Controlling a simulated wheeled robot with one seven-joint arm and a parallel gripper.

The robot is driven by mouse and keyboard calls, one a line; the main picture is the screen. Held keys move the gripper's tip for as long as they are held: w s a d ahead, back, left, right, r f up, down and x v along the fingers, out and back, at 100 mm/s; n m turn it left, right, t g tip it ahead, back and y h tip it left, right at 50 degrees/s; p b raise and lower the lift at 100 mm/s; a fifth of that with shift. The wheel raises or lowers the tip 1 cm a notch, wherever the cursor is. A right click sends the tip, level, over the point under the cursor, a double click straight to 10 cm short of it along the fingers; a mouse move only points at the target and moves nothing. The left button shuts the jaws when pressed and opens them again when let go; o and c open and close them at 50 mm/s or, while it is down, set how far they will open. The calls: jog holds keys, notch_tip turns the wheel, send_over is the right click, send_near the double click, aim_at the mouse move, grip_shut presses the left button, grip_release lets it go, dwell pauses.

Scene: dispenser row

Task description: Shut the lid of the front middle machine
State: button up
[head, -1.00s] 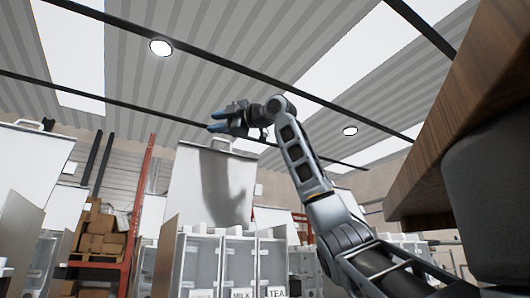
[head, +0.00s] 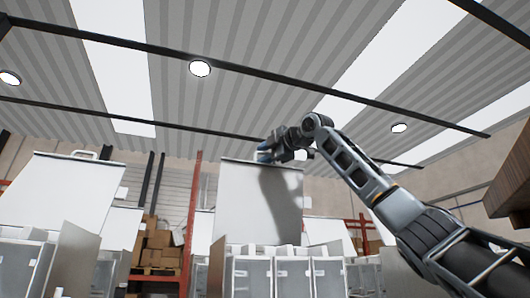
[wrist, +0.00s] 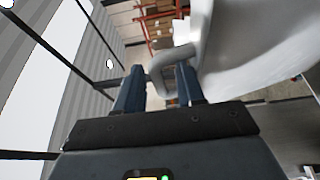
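The front middle machine has its white lid (head: 236,200) standing raised and upright in the head view. Its body (head: 283,279) with several clear-fronted compartments is below the lid. My gripper (head: 263,154) is at the lid's top edge in the head view, and my arm's shadow falls on the lid. In the wrist view my gripper (wrist: 160,88) has its two blue-grey fingers apart. The lid's grey loop handle (wrist: 170,60) shows at and between the fingertips. I cannot tell whether a finger touches it.
Another machine with a raised lid (head: 55,195) stands to the left. Further raised lids show behind. A shelf with cardboard boxes (head: 160,248) is in the background. A wooden edge (head: 510,185) juts in at the right. The space above the lids is free.

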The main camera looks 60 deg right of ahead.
grip_shut()
dwell(0.3)
dwell(0.3)
